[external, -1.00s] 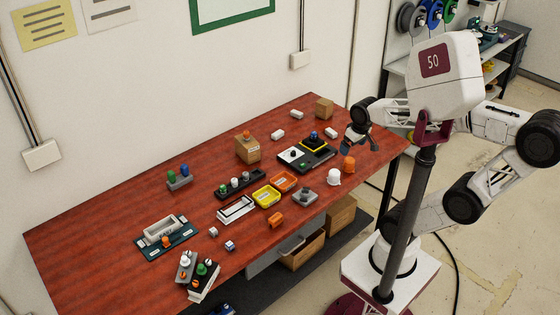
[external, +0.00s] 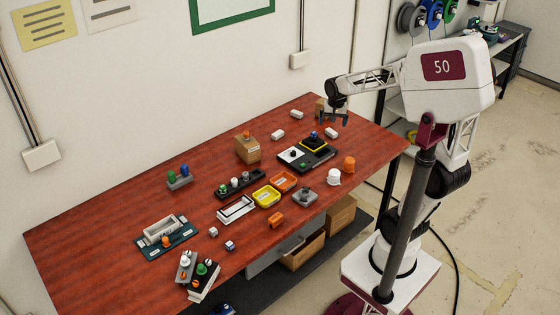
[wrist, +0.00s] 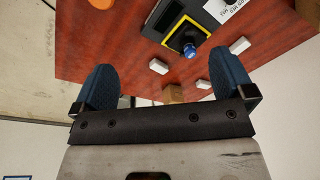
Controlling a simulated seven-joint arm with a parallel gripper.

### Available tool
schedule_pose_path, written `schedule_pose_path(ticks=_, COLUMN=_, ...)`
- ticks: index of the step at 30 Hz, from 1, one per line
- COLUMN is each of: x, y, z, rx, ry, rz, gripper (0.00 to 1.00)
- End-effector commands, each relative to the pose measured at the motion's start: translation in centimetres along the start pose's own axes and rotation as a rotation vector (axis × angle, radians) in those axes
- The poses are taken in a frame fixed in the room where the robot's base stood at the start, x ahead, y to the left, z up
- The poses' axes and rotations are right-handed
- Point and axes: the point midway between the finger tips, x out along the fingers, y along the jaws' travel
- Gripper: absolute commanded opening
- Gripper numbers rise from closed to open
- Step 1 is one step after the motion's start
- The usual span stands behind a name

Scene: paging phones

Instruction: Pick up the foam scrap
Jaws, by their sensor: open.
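Three small white blocks that look like foam lie at the back right of the red-brown table: a left one (external: 277,134), a back one (external: 297,114) and a right one (external: 331,133). I cannot tell which is the foam scrap. The wrist view shows white blocks at left (wrist: 158,66), lower middle (wrist: 204,83) and right (wrist: 240,45). My gripper (external: 334,119) is open and empty, above the table's back right corner area. Its two blue-padded fingers (wrist: 163,68) are spread wide in the wrist view, with blocks showing in the gap beyond them.
A brown box (external: 319,104) is partly hidden behind my gripper; it also shows in the wrist view (wrist: 173,94). A black panel (external: 318,154) with a blue knob (external: 313,134) stands nearby. White (external: 334,178) and orange (external: 349,163) domed pieces sit near the right edge.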

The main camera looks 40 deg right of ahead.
Motion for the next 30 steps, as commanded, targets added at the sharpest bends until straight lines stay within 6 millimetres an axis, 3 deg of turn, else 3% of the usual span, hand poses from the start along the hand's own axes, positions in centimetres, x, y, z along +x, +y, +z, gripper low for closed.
schedule_pose_path(ticks=14, x=7.2, y=0.2, z=-12.2, rx=0.42, ry=-0.04, rz=0.048, gripper=1.0)
schedule_pose_path(ticks=24, x=13.8, y=2.2, z=-20.2, rx=0.717, ry=-0.061, rz=0.085, gripper=1.0)
schedule_pose_path(ticks=30, x=17.4, y=3.6, z=-23.7, rx=0.859, ry=-0.068, rz=0.104, gripper=1.0)
